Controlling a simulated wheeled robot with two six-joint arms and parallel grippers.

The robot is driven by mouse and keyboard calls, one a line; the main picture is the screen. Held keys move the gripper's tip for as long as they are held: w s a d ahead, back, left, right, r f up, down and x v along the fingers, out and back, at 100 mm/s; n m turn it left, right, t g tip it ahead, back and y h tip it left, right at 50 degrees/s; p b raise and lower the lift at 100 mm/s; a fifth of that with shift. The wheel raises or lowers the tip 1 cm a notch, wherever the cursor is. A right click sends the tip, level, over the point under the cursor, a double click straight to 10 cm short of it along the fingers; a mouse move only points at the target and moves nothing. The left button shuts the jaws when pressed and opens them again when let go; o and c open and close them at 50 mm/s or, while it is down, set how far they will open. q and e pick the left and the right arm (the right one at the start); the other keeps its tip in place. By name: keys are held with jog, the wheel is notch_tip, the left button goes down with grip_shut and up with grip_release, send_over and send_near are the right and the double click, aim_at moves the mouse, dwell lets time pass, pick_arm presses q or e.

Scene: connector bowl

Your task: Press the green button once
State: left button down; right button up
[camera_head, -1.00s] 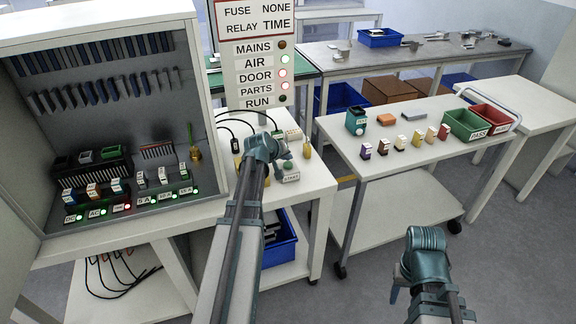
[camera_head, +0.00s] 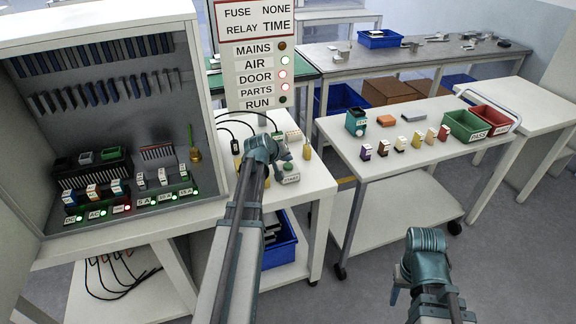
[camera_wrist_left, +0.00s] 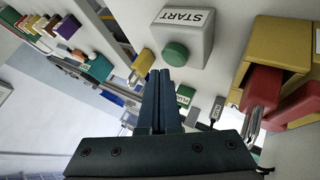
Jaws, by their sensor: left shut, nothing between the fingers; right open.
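The green button (camera_head: 288,166) sits on a small pale box labelled START (camera_head: 291,178) on the white table. In the left wrist view the green button (camera_wrist_left: 175,54) is a round cap on the START box (camera_wrist_left: 182,30). My left gripper (camera_wrist_left: 165,75) is shut and empty. Its fingertips are close to the button in the left wrist view; I cannot tell whether they touch it. In the head view the left gripper (camera_head: 279,152) is beside the button, its tips partly hidden by the wrist. My right gripper (camera_head: 395,292) is over the floor, away from the tables.
A grey cabinet (camera_head: 110,120) with fuses stands at left. A status sign (camera_head: 255,55) stands behind the button. A white cart (camera_head: 400,165) with small blocks and bins is at right.

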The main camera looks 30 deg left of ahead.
aim_at(287, 167)
dwell(0.7)
pick_arm(q)
jog(key=shift+f+b, duration=0.4)
jog(key=shift+f+b, duration=0.55)
dwell(0.6)
jog(key=shift+r, duration=0.1)
jog(key=shift+r+p, duration=0.9)
jog(key=shift+p, duration=0.05)
notch_tip(287, 167, up, 5)
jog(key=p, duration=0.5)
